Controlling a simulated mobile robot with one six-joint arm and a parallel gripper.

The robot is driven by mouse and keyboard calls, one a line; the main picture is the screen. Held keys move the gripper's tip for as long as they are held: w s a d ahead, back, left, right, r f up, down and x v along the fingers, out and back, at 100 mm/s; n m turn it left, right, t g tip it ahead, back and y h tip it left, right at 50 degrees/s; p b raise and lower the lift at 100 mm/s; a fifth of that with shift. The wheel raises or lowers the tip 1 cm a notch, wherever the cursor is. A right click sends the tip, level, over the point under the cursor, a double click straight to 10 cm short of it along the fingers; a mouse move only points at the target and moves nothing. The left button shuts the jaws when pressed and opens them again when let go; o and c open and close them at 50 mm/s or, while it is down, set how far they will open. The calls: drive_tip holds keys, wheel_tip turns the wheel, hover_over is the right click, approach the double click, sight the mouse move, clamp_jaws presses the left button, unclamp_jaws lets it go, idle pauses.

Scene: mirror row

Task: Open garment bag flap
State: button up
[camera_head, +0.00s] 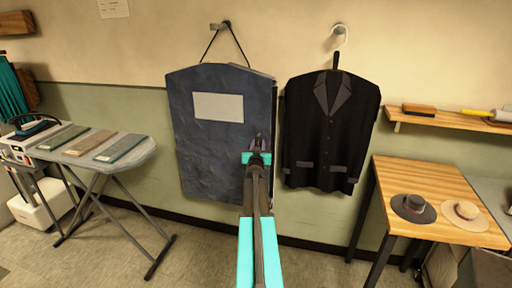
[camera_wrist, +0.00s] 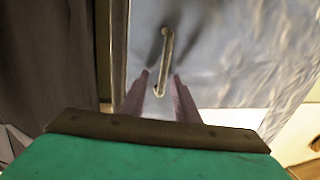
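A dark blue-grey garment bag (camera_head: 205,140) with a pale label panel (camera_head: 218,107) hangs on the wall. Its front flap looks closed, lying over the bag. My gripper (camera_head: 257,142) is in front of the bag's right edge. In the wrist view, a brass bar handle (camera_wrist: 166,50) stands upright on the pale, shiny-looking flap (camera_wrist: 215,45). The two fingers of my gripper (camera_wrist: 161,76) are apart, with the handle's lower part between them in the picture. I cannot tell whether they touch it. My arm hides part of the bag's right side in the head view.
A black suit jacket (camera_head: 328,135) hangs close to the bag's right. An ironing board (camera_head: 140,155) with folded cloths stands at left. A wooden table (camera_head: 425,180) with two hats stands at right, below a shelf (camera_head: 450,124). The floor before the bag is clear.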

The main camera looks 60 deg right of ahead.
clamp_jaws()
